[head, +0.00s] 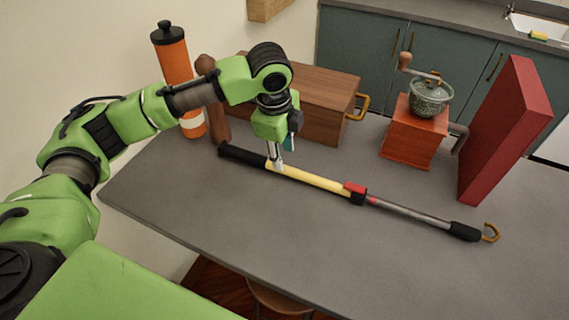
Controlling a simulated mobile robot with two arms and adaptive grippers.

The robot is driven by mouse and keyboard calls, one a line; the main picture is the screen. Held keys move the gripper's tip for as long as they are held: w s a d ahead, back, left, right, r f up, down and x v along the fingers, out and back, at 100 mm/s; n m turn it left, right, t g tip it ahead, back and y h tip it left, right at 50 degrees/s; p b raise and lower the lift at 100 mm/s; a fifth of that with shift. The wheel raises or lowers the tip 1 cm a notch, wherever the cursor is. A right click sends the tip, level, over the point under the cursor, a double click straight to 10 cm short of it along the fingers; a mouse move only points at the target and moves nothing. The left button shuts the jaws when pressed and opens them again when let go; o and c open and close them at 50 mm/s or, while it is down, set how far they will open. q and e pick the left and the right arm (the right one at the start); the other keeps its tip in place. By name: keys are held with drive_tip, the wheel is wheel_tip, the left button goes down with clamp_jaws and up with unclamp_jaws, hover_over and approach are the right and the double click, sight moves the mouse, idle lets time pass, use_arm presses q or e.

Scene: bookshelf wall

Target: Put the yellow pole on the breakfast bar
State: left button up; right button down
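The yellow pole (314,179) lies lengthwise on the grey breakfast bar (240,215). It has a black grip at its left end, a red and black collar near the middle, a grey shaft and a brass hook at its right end. My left gripper (277,165) points down at the yellow section near the black grip. Its fingertips are at the pole, but they are small and I cannot tell whether they are closed on it. My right gripper is not in view.
Behind the pole stand an orange bottle (175,62), a brown pepper mill (214,110), a wooden box (315,105) with a brass handle, a coffee grinder (413,135) and an upright red box (503,130). The bar's front area is clear. A stool (280,300) is below.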

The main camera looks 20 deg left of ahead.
use_arm(q)
drive_tip(key=r, duration=0.2)
drive_tip(key=s+r, duration=0.1)
drive_tip(key=r, duration=0.2)
drive_tip(key=shift+r, duration=0.15)
drive_tip(key=shift+r, duration=0.1)
